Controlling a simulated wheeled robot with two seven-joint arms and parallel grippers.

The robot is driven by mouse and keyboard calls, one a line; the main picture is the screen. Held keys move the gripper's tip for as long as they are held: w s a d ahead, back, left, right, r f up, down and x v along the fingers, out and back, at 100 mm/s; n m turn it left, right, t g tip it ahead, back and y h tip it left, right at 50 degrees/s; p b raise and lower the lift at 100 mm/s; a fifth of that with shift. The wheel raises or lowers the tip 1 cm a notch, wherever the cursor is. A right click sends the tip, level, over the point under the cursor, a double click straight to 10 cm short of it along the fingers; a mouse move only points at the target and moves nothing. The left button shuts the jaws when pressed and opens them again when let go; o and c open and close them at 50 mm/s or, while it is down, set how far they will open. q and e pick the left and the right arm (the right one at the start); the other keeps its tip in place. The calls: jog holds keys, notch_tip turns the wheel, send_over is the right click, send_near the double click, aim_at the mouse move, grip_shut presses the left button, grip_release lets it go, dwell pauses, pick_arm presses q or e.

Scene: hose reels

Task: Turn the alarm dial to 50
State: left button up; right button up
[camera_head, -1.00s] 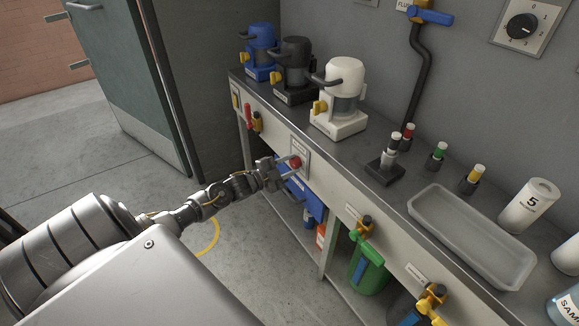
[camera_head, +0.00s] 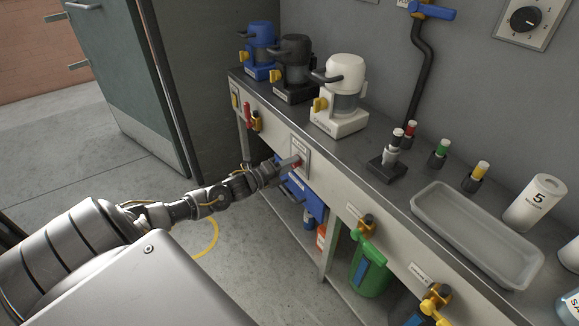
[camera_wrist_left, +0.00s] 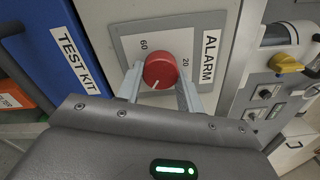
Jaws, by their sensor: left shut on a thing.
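The red alarm dial (camera_wrist_left: 160,71) sits on a light plate (camera_wrist_left: 128,46) labelled ALARM, with 60 and 20 readable in the left wrist view. Its white pointer line points towards the gripper body, slightly left; any marks on that side are hidden. In the head view only a little of the red dial (camera_head: 297,164) shows on the bench front. My left gripper (camera_head: 291,163) is at the plate, its two fingers on opposite sides of the dial, shut on it. The fingers also show in the left wrist view (camera_wrist_left: 160,86). My right gripper is not in view.
A blue TEST KIT box (camera_wrist_left: 66,55) is close beside the dial plate. White (camera_head: 343,95), black and blue machines stand on the bench above. A grey tray (camera_head: 420,204) and several coloured-top pieces are further right. Another black dial (camera_head: 525,19) is on the wall.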

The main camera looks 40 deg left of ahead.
pick_arm(q)
jog(key=shift+a+f+m+b, duration=0.1)
jog(key=shift+m+b, duration=0.35)
jog(key=shift+m, duration=2.25)
jog(key=shift+a+m+b, duration=0.1)
jog(key=shift+m+b, duration=0.35)
jog(key=shift+m, duration=2.25)
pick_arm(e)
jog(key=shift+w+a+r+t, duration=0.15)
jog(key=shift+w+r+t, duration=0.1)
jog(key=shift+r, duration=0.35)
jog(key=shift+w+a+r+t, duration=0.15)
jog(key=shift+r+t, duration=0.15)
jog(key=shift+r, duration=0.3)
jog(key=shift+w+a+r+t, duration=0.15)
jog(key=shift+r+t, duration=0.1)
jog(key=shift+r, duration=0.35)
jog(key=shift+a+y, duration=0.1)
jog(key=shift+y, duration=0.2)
pick_arm(q)
jog(key=o, duration=1)
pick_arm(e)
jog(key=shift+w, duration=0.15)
